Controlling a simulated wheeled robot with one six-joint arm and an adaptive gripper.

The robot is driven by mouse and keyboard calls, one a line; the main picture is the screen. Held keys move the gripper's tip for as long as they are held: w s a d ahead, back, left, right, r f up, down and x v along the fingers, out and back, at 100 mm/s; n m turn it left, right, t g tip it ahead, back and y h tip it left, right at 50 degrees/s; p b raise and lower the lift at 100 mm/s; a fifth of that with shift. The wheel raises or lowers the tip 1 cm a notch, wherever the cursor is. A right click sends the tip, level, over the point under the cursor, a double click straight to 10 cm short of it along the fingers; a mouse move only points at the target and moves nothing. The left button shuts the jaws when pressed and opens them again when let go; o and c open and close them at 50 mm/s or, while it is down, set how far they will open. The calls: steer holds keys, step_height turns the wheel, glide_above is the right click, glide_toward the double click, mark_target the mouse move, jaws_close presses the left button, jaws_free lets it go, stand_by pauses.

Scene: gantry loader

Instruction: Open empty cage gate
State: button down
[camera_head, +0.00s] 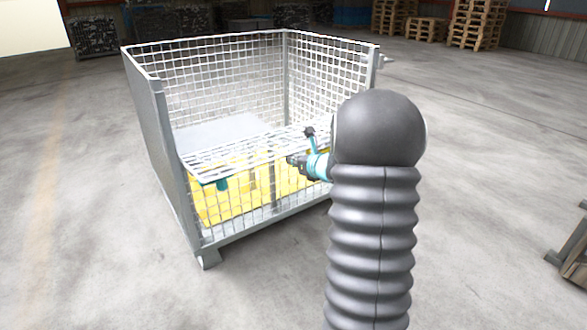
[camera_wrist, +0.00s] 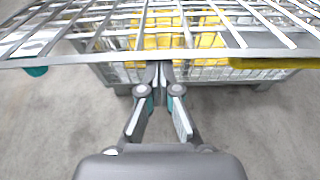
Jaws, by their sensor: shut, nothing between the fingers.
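The grey wire-mesh cage (camera_head: 160,110) stands on the floor left of centre, its upper front open. Its mesh gate (camera_head: 235,150) lies tilted near level at about half height, above the lower front mesh. In the wrist view the gate (camera_wrist: 190,50) spans the top, its near bar running across just above my fingertips. My gripper (camera_head: 293,161) is at the front of the cage, near the gate's free edge. In the wrist view my gripper (camera_wrist: 158,70) is shut and empty; I cannot tell whether its tips touch the bar. My arm hides the cage's right front.
Yellow things (camera_head: 235,195) show behind the lower mesh. Pallet stacks (camera_head: 475,22) and mesh bins (camera_head: 92,35) stand at the back. A dark frame (camera_head: 570,245) sits at the right edge. The concrete floor around the cage is clear.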

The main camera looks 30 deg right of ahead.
steer(key=shift+r, duration=0.2)
step_height(320, 180, down, 4)
steer(key=b, duration=0.5)
steer(key=r+p+v, duration=0.1)
steer(key=v, duration=0.9)
steer(key=shift+r, duration=0.4)
